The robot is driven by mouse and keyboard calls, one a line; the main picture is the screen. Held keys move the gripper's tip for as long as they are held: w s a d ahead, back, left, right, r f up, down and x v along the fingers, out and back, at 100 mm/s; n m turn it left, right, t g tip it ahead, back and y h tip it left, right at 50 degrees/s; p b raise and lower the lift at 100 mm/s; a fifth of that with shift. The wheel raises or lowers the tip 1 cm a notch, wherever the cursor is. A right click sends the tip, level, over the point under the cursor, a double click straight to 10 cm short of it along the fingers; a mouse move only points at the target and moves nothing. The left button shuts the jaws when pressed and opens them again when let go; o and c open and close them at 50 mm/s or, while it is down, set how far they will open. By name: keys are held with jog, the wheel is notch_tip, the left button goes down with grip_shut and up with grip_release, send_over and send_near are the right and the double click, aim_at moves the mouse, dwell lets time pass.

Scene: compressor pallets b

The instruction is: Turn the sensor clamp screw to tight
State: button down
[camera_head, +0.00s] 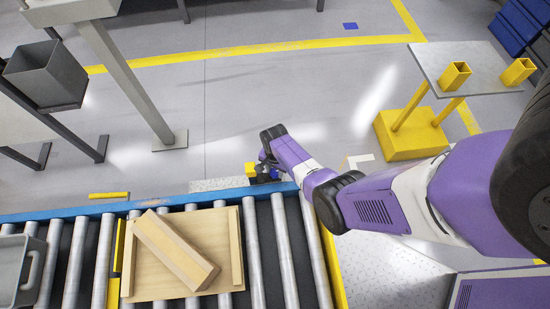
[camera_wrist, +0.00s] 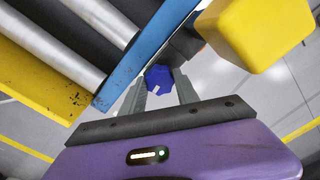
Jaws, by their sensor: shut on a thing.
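The clamp screw has a blue lobed knob (camera_wrist: 159,78) with a small white mark on its face. It sits between my fingers in the wrist view, beside the blue conveyor rail (camera_wrist: 150,50). My gripper (camera_wrist: 160,92) is shut on the knob, with one grey finger on each side. A yellow block-shaped sensor housing (camera_wrist: 262,33) is to the right of the knob. In the head view, my gripper (camera_head: 268,172) is at the outer edge of the conveyor, next to the yellow housing (camera_head: 251,170). The knob is mostly hidden there by my gripper.
A roller conveyor (camera_head: 265,250) carries a wooden pallet (camera_head: 140,280) with a wooden beam (camera_head: 175,250) across it. A grey bin (camera_head: 25,270) is at the left end. A small table (camera_head: 480,65) on a yellow base stands at right. Floor beyond the rail is mostly clear.

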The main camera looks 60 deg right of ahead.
aim_at(275, 172)
jog(key=shift+m, duration=0.8)
jog(key=c, duration=0.9)
grip_release()
notch_tip(275, 172, up, 8)
jog(key=p, duration=0.3)
jog(key=shift+f, duration=0.1)
